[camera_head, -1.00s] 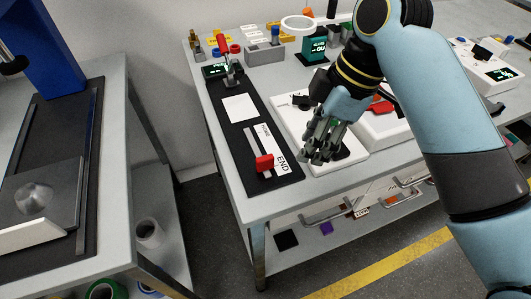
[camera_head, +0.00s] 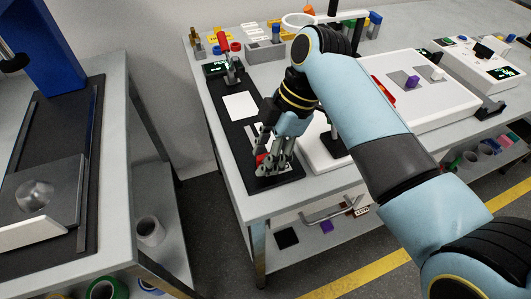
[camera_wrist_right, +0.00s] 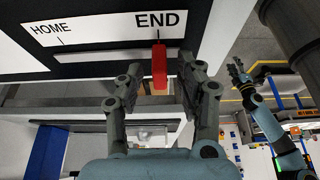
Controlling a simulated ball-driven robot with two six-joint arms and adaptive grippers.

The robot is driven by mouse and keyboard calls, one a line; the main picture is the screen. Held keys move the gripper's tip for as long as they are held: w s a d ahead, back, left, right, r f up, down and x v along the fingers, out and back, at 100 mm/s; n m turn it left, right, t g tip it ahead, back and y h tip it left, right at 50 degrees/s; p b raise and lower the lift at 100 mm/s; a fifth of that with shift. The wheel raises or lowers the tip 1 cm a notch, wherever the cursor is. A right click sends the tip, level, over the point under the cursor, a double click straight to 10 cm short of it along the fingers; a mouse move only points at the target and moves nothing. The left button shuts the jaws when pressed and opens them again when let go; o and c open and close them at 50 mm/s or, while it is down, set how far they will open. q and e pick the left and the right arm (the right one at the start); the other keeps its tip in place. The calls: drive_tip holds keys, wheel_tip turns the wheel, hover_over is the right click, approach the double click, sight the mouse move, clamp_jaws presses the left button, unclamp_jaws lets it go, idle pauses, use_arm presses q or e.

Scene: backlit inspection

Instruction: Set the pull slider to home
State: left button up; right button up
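The pull slider's red handle (camera_wrist_right: 159,66) stands at the END mark of its white scale (camera_wrist_right: 99,29), with HOME at the scale's other end. In the head view the handle (camera_head: 262,158) is partly hidden by my right gripper. My right gripper (camera_wrist_right: 165,88) is open, with one finger on each side of the handle. A gap shows between each finger and the handle. It also shows over the near end of the black panel in the head view (camera_head: 270,163). My left gripper (camera_wrist_right: 238,72) appears small in the wrist view; its opening is unclear.
The black panel (camera_head: 234,128) also carries a blank white plate (camera_head: 240,107) and a red-handled lever (camera_head: 226,62). A white box (camera_head: 430,97) with small knobs stands to the right. A separate bench with a dark plate (camera_head: 62,225) is at the left, across a gap.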

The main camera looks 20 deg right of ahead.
drive_tip(key=shift+f, duration=0.15)
clamp_jaws()
idle(0.4)
